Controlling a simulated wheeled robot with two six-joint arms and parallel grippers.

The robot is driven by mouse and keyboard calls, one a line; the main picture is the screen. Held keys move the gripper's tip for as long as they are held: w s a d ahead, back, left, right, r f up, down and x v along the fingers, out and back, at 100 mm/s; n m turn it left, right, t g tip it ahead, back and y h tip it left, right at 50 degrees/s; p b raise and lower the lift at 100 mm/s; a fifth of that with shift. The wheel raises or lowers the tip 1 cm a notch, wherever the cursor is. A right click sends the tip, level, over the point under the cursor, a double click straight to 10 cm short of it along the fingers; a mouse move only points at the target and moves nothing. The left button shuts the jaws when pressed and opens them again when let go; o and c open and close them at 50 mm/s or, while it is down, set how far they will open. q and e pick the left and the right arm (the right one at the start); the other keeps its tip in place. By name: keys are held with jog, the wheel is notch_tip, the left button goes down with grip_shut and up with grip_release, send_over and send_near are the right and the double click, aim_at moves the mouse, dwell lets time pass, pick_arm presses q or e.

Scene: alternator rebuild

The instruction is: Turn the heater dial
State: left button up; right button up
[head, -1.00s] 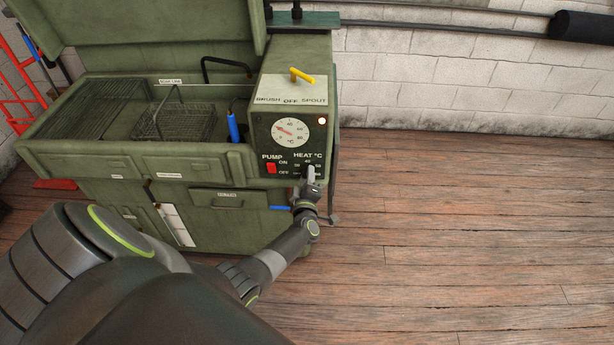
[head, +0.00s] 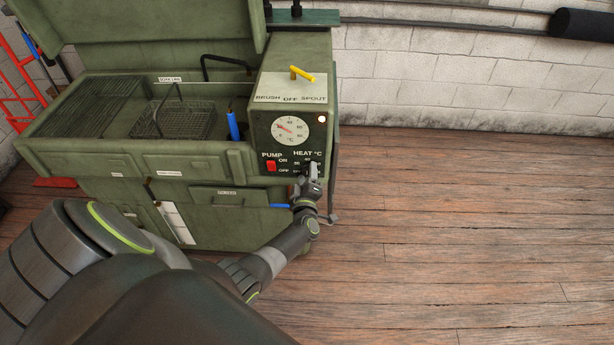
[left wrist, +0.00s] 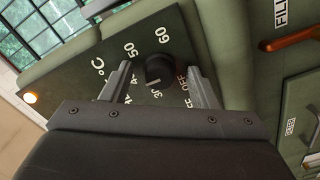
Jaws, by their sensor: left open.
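The heater dial is a black round knob (left wrist: 160,72) on the green control panel (left wrist: 75,75), marked 50, 60 and OFF around it. A pale line on the knob faces a partly legible label that starts with 3. My left gripper (left wrist: 159,66) is open, with one finger on each side of the knob; I cannot tell whether either finger touches it. In the head view my left gripper (head: 313,168) is at the panel below the HEAT °C lettering and hides most of the dial. My right gripper is not in view.
A red pump switch (head: 271,166) sits left of the dial, under a round gauge (head: 291,130). A small lit lamp (head: 322,118) is at the upper right. A yellow lever (head: 302,74) tops the box. The wash basin (head: 60,137) is left; wooden floor (head: 460,230) is clear right.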

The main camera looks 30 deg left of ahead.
pick_arm(q)
jog(key=shift+s+d, duration=0.1)
jog(key=v, duration=1.7)
jog(key=shift+d, duration=0.1)
jog(key=s+d+f+m+g+h, duration=0.1)
jog(key=s+f+m+g+h, duration=0.1)
jog(key=s+f+m, duration=0.35)
jog(key=s+d+f+m+g+h, duration=0.1)
jog(key=s+f+m+h, duration=0.15)
jog(key=f, duration=0.65)
jog(key=s+d+f+m+g+h, duration=0.1)
jog(key=s+f+m+g+h, duration=0.2)
jog(key=f, duration=0.4)
jog(key=s+a+f+m+g, duration=0.1)
jog(key=s+f, duration=0.3)
jog(key=s, duration=0.5)
jog(key=s+a+f+m+g, duration=0.1)
jog(key=s+f+m+g, duration=0.2)
jog(key=s, duration=0.6)
jog(key=s+a+f+m+g, duration=0.2)
jog(key=s+f+g, duration=0.2)
jog(key=s, duration=0.5)
jog(key=shift+s+f+m+h, duration=0.35)
jog(key=shift+f+m, duration=0.05)
jog(key=shift+f, duration=0.15)
